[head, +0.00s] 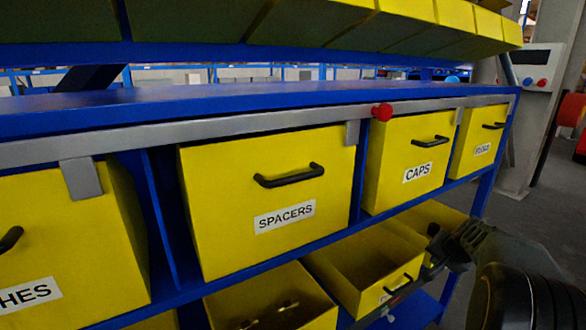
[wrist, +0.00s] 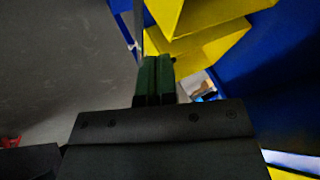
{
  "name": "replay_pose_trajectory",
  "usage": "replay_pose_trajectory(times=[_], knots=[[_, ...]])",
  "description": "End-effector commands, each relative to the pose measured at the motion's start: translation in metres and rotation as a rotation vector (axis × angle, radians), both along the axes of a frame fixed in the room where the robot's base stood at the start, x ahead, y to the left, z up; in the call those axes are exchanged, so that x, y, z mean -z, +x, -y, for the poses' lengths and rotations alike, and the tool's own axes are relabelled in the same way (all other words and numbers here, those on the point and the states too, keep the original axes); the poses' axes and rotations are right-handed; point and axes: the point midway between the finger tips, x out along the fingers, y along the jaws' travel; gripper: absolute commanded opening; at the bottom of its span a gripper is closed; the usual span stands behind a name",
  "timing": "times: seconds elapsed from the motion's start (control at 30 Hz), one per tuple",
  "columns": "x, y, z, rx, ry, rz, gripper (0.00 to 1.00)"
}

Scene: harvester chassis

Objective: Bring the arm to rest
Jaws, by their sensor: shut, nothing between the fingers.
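My gripper (wrist: 154,80) shows in the wrist view with its two dark green fingers together and nothing between them. Yellow bins show beyond the fingertips there. In the head view my dark arm comes in at the lower right, in front of the lower bins. The fingers are hard to make out in the head view.
A blue rack (head: 240,97) holds yellow drawers labelled SPACERS (head: 270,190) and CAPS (head: 412,150). A grey rail (head: 230,125) with a red knob (head: 382,112) crosses them. Open yellow bins (head: 365,265) stand below. Open grey floor (head: 545,205) lies at the right.

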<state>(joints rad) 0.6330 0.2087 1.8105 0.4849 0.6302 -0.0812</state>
Motion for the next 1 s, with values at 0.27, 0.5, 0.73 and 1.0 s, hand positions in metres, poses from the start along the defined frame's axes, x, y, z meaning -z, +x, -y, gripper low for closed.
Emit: replay_pose_trajectory(times=[0.27, 0.5, 0.73, 1.0], knots=[[-0.132, -0.061, -0.159, -0.381, -0.103, -0.134, 0.0], [-0.187, -0.144, -0.239, -0.661, -0.226, -0.241, 0.0], [-0.201, -0.188, -0.262, -0.788, -0.299, -0.29, 0.0], [-0.199, -0.197, -0.265, -0.811, -0.316, -0.301, 0.0]])
